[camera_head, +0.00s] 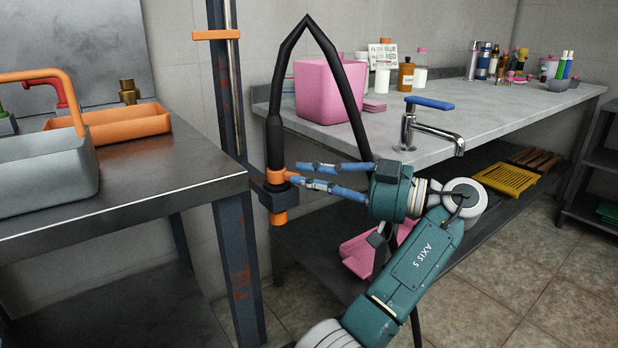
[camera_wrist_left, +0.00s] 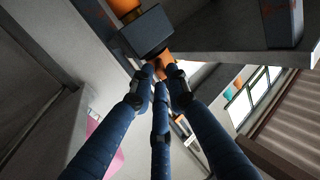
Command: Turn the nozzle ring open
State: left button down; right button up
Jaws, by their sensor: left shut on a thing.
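The nozzle hangs at the lower end of a black hose (camera_head: 274,140), upright in a dark holder block (camera_head: 275,197) on the post. Its orange ring (camera_head: 278,176) sits just above the block, and an orange end (camera_head: 279,217) sticks out below. My left gripper (camera_head: 291,173) reaches in from the right, its blue fingers shut on the ring. In the left wrist view the fingertips (camera_wrist_left: 160,82) close around the orange ring (camera_wrist_left: 162,66), beside the dark block (camera_wrist_left: 145,32). The fingers partly hide the ring. My right gripper is out of view.
A rusty post (camera_head: 232,120) stands just left of the nozzle. A steel table (camera_head: 180,180) with grey and orange bins is at left. A counter (camera_head: 440,115) with a blue-handled tap (camera_head: 425,120) and pink bucket (camera_head: 325,92) is behind my arm.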

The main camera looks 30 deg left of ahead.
pick_arm(q)
jog(key=c, duration=1.8)
grip_release()
jog(key=shift+s, duration=0.1)
jog(key=shift+c, duration=0.2)
notch_tip(320, 180, up, 10)
